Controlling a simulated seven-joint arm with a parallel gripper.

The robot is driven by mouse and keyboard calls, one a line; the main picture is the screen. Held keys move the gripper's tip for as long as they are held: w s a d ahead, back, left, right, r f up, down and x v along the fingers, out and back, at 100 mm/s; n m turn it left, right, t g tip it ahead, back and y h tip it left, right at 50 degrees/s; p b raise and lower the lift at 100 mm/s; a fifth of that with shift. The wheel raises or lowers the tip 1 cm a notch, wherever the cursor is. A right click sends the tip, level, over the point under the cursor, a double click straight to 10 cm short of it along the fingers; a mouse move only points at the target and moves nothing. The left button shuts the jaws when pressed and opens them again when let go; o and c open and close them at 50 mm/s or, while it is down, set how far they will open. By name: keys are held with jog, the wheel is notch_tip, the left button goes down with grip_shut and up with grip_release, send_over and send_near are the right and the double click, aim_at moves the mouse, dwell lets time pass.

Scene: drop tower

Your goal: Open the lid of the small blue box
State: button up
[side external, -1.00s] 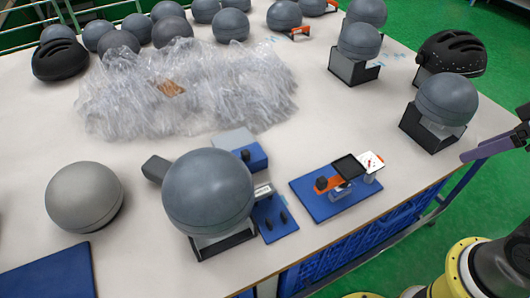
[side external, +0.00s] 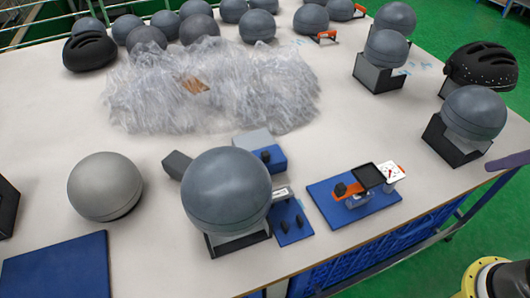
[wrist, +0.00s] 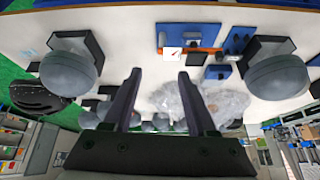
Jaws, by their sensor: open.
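The small blue box is most likely the blue block (side external: 279,159) with a black knob on its front and a grey slab behind it. It stands just behind the large grey sphere, which hides part of it. A small blue piece that appears to be the same box shows in the wrist view (wrist: 215,73), right of the fingers. I cannot make out its lid clearly. My gripper (wrist: 159,74) is open and empty, its two purple fingers apart. It is well away from the box. One purple fingertip (side external: 508,160) enters the side view at the right edge.
The large grey sphere (side external: 226,188) sits on a stand beside a blue plate with black knobs (side external: 291,222). A blue board (side external: 345,214) carries an orange device. Crumpled clear plastic (side external: 215,90) lies behind. More spheres and helmets line the far and right sides.

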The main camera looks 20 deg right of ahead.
jog(key=w+a+r+m+t, duration=0.15)
jog(key=w+r, duration=0.25)
jog(key=w, duration=0.5)
jog(key=w+a+r+m, duration=0.1)
jog(key=w+a+r, duration=0.1)
jog(key=w+r, duration=0.45)
jog(key=n+g, duration=0.3)
jog(key=n, duration=0.1)
send_over(266, 153)
jog(key=s, duration=0.6)
notch_tip(266, 153, down, 21)
jog(key=x, duration=1.3)
jog(key=shift+w+a+f, duration=0.2)
jog(key=shift+w+f, duration=0.05)
jog(key=shift+f, duration=0.05)
jog(key=shift+c, duration=0.3)
grip_shut()
